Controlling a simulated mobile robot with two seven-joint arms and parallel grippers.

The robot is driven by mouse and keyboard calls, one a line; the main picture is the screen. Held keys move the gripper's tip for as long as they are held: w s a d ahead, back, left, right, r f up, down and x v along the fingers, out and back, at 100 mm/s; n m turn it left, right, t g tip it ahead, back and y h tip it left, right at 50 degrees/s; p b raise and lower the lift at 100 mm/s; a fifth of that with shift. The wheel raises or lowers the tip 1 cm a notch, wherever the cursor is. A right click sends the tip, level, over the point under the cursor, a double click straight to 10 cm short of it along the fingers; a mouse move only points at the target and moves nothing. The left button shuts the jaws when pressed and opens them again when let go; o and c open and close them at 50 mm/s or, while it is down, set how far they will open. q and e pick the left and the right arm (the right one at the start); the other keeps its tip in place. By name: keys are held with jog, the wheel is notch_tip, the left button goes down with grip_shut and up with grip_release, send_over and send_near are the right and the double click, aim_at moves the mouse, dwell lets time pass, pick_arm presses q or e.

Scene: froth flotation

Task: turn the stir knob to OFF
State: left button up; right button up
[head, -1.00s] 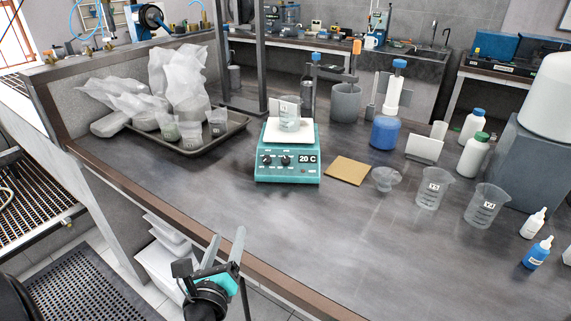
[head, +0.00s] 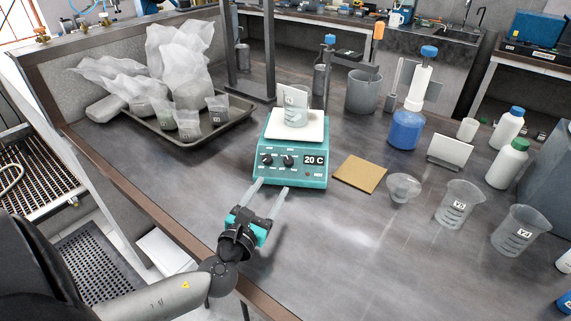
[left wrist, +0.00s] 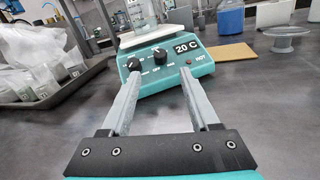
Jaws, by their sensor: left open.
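The teal hotplate stirrer (head: 291,178) stands on the dark bench, with two black knobs on its front: a left knob (head: 267,159) and a right knob (head: 288,161). Their labels are too small to read, so I cannot tell which is the stir knob. A display beside them reads 20 C. My left gripper (head: 273,185) is open and empty just in front of the stirrer's front face. In the left wrist view, the left knob (left wrist: 133,64) lies near the left fingertip and the right knob (left wrist: 159,55) shows between the fingers. My right gripper is not in view.
A beaker (head: 296,108) stands on the stirrer's white plate. A tray (head: 200,141) with bags and small cups is to the left. A tan square mat (head: 360,174), a small funnel-like dish (head: 402,188) and beakers (head: 457,206) are to the right. The bench front is clear.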

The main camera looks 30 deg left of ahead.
aim_at(288, 161)
pick_arm(q)
jog(key=w, duration=0.3)
jog(key=w+a, duration=0.1)
jog(key=w, duration=0.2)
jog(key=w+a, duration=0.1)
jog(key=w, duration=0.2)
jog(key=shift+w, duration=0.3)
jog(key=shift+c, duration=0.4)
grip_shut()
